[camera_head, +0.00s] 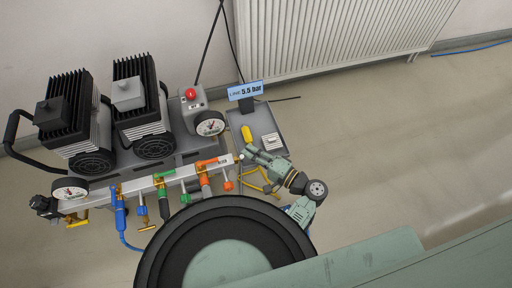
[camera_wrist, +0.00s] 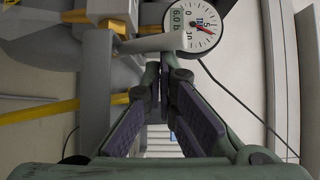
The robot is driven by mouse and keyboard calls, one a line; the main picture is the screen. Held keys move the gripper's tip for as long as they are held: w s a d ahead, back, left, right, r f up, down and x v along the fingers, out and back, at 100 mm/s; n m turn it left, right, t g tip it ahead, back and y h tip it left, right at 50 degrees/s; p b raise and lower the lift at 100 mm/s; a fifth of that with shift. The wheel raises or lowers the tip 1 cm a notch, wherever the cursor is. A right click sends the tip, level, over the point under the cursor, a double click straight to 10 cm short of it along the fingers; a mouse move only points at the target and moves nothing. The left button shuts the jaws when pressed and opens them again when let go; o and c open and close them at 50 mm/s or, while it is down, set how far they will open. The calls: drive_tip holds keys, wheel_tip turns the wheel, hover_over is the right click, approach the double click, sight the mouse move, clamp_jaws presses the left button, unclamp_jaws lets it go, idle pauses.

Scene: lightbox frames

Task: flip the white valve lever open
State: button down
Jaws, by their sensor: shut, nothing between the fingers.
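The white valve lever (camera_wrist: 160,42) lies nearly level across the upper middle of the wrist view. Its left end meets a brass valve body (camera_wrist: 113,26) on the grey manifold. My gripper (camera_wrist: 165,70) is shut and empty, with its fingertips just below the lever in that view. I cannot tell whether they touch it. In the head view my gripper (camera_head: 248,154) is at the right end of the pale manifold bar (camera_head: 140,184). The lever is too small and too close to my fingers to make out clearly there.
Blue (camera_head: 119,213), green (camera_head: 163,205) and orange (camera_head: 206,166) valve handles line the manifold. Compressors, a gauge (camera_head: 210,124) and a red button (camera_head: 190,94) stand behind. A display (camera_head: 246,90) reads 5.5 bar above a grey tray (camera_head: 266,121).

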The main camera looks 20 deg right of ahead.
drive_tip(key=shift+s+a+f, duration=0.15)
drive_tip(key=shift+s+f, duration=0.3)
drive_tip(key=shift+s, duration=0.35)
drive_tip(key=shift+s+f, duration=0.1)
drive_tip(key=shift+s, duration=0.05)
idle(0.4)
drive_tip(key=v, duration=1.2)
